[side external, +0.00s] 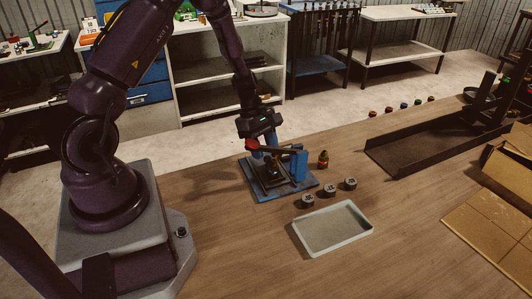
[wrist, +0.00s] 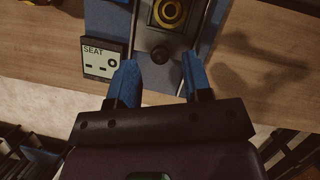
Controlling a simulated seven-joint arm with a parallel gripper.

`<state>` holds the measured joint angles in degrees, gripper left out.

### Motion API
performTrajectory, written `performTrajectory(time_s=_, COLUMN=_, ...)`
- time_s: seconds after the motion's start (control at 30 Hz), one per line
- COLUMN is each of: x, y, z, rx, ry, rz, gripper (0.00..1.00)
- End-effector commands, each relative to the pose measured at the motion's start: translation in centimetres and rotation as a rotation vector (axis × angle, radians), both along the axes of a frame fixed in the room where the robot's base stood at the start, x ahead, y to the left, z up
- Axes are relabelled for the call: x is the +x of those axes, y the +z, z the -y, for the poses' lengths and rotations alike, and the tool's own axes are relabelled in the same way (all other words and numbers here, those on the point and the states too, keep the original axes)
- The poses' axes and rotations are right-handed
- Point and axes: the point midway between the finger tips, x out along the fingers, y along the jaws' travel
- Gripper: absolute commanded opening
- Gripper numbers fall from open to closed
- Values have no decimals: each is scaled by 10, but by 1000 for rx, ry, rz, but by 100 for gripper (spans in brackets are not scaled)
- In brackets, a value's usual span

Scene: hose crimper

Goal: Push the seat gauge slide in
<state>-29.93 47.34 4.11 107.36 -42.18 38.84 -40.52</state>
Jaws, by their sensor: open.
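The hose crimper stands on a blue base plate (side external: 262,196) on the wooden table, with a blue upright block (side external: 299,164) at its right. A dark round knob (wrist: 160,55) lies between and just beyond my fingertips, below a yellow ring (wrist: 171,12). I cannot tell which part is the slide. My gripper (wrist: 158,70) is open, with its blue fingers apart and nothing between them. In the side view it is low over the crimper (side external: 262,152), which it partly hides.
Three grey round fittings (side external: 330,190) stand in front of the crimper, with an empty pale tray (side external: 333,229) nearer. A small red and brown object (side external: 323,158) stands to the right.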

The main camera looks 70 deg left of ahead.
Motion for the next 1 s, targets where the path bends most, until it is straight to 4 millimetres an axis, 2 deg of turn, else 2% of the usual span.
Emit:
performTrajectory(time_s=0.3, x=3, y=-16, z=6, rx=-1, ry=0, rz=1, gripper=46)
performTrajectory(time_s=0.7, x=3, y=-19, z=7, rx=0, ry=0, rz=1, gripper=46)
performTrajectory(time_s=0.9, x=3, y=-19, z=7, rx=0, ry=0, rz=1, gripper=0)
performTrajectory(time_s=1.0, x=3, y=-19, z=7, rx=0, ry=0, rz=1, gripper=0)
